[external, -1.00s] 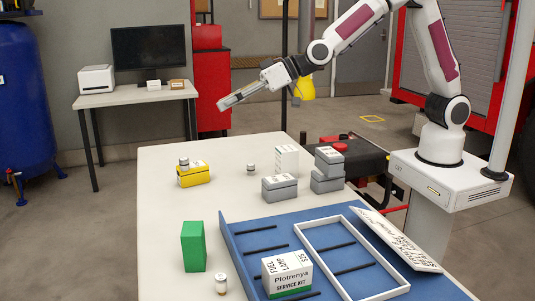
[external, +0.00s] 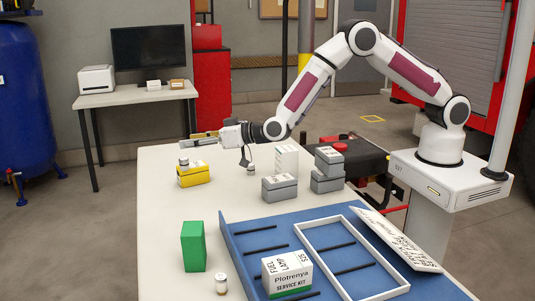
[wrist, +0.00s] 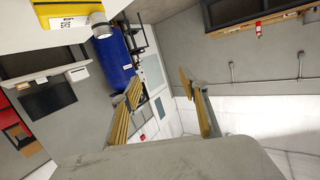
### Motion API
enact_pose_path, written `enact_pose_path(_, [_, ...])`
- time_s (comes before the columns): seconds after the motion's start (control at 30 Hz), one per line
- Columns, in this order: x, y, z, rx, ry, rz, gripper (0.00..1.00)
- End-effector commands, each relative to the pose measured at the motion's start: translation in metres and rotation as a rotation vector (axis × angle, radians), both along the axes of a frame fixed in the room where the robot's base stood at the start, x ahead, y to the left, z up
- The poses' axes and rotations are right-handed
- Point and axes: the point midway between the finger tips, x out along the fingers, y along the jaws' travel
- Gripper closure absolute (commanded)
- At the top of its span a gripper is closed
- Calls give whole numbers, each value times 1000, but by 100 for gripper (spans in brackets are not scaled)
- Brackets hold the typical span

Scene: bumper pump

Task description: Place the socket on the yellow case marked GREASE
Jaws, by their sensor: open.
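The yellow case (external: 195,177) stands at the far left of the table with a white label whose words I cannot read. A small grey cylinder, which looks like the socket (external: 184,163), stands upright on its top at the left end. In the wrist view the case (wrist: 62,8) and the socket (wrist: 100,27) show at the top left, outside the space between the fingers. My gripper (external: 190,139) is open and empty, lying roughly level above the case and socket, apart from both. Its spread fingers (wrist: 162,100) also show in the wrist view.
A small labelled cylinder (external: 250,169) stands right of the case, and another (external: 221,284) near the green block (external: 193,246). Grey cases (external: 279,188) and a white box (external: 286,160) stand farther right. The table between the case and the green block is clear.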

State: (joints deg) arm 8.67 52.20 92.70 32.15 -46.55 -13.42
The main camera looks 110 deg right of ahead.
Motion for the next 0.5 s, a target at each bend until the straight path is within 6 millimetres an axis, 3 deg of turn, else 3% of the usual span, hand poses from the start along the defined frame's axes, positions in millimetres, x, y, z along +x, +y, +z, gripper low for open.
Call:
enact_pose_path(0.1, [-1,-16,-25,-27,-14,-44,56])
enact_pose_path(0.5, [-18,-58,-91,-133,-62,-179,56])
